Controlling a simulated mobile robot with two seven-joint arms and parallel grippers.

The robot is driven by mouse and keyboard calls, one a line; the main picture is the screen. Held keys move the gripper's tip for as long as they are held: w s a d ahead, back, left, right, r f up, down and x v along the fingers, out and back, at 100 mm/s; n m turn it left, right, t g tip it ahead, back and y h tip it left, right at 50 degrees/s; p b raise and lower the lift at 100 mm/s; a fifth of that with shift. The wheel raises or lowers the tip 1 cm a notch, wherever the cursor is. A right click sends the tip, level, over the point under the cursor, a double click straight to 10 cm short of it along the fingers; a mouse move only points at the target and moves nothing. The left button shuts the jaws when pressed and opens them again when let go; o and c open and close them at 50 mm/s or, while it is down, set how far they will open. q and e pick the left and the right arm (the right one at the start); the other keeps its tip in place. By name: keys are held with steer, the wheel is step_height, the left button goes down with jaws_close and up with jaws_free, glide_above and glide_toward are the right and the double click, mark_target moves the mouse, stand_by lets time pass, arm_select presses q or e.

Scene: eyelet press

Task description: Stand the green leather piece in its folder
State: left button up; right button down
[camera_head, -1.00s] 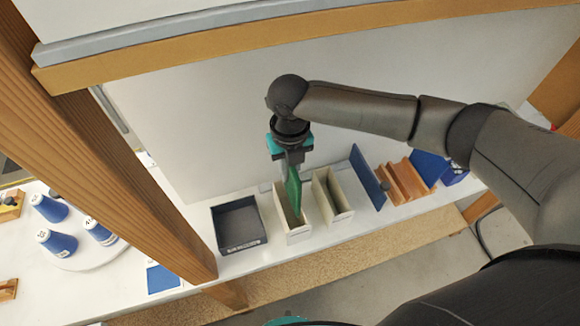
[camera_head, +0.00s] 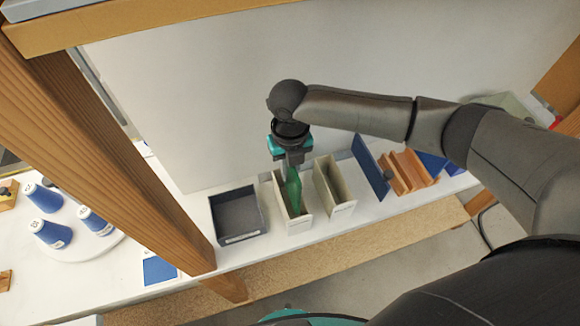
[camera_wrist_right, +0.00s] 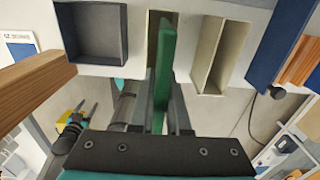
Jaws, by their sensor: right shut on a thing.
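My right gripper (camera_head: 293,157) is shut on the green leather piece (camera_head: 293,191) and holds it upright. In the head view the piece's lower part is within the opening of the left one of two cream folders (camera_head: 295,226). In the right wrist view the green piece (camera_wrist_right: 164,65) stands between the fingers, in front of that folder (camera_wrist_right: 152,40). Whether its lower edge touches the folder's bottom is hidden.
A second cream folder (camera_head: 345,209) stands to the right. A dark open tray (camera_head: 241,239) is on the left. A blue panel (camera_head: 370,168) and a wooden rack (camera_head: 417,178) are farther right. A wooden post (camera_head: 120,150) stands left, with blue cones (camera_head: 53,234) beyond it.

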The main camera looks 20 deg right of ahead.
steer(key=shift+f+b, duration=1)
steer(key=shift+f, duration=0.65)
steer(key=c, duration=0.8)
jaws_free()
step_height(320, 180, up, 15)
steer(key=shift+r, duration=0.1)
